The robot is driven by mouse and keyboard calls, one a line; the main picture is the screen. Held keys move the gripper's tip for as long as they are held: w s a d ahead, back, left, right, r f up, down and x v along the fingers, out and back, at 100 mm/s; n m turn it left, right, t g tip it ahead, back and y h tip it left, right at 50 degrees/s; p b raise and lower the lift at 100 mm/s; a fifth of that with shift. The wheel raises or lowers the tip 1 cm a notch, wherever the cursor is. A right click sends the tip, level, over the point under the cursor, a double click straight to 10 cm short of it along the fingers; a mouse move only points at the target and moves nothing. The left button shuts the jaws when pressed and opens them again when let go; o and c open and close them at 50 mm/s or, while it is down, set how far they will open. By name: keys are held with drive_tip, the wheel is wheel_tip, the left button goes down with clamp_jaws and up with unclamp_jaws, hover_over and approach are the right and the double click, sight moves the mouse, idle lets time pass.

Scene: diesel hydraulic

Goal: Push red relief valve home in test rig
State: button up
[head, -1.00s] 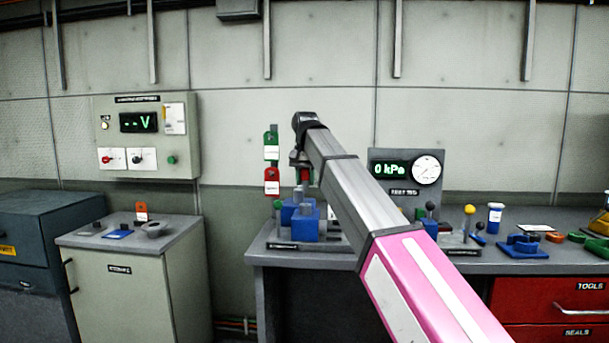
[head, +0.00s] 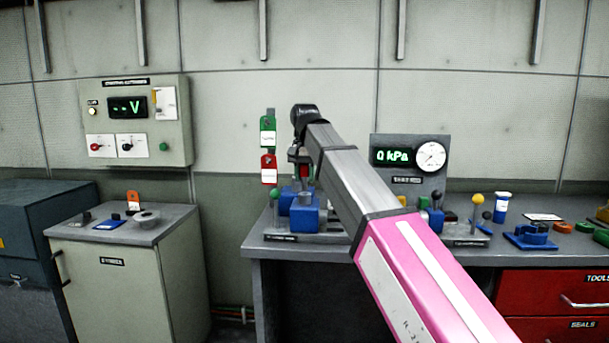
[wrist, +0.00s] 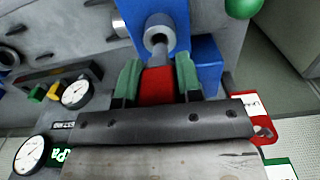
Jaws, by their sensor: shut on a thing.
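The red relief valve (wrist: 156,87) is between the green-padded fingers of my gripper (wrist: 157,80) in the wrist view. My gripper is shut on it. Its grey nose points at the round metal port (wrist: 159,33) of the blue block of the test rig. The nose meets or overlaps the port's lower edge; I cannot tell how deep it sits. In the head view my arm hides most of the valve and gripper, and the blue rig block (head: 304,217) shows below the wrist.
A gauge panel (head: 410,165) reading 0 kPa stands behind the bench. Red and green tags (head: 268,150) hang by the rig. A green ball knob (wrist: 242,6) is near the block. Levers with ball knobs (head: 478,200) and blue parts (head: 530,237) lie to the right.

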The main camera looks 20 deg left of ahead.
drive_tip(key=shift+f, duration=0.65)
idle(2.1)
drive_tip(key=shift+r, duration=0.3)
drive_tip(key=shift+f, duration=0.3)
idle(0.9)
drive_tip(key=shift+r, duration=0.3)
drive_tip(key=shift+r, duration=0.1)
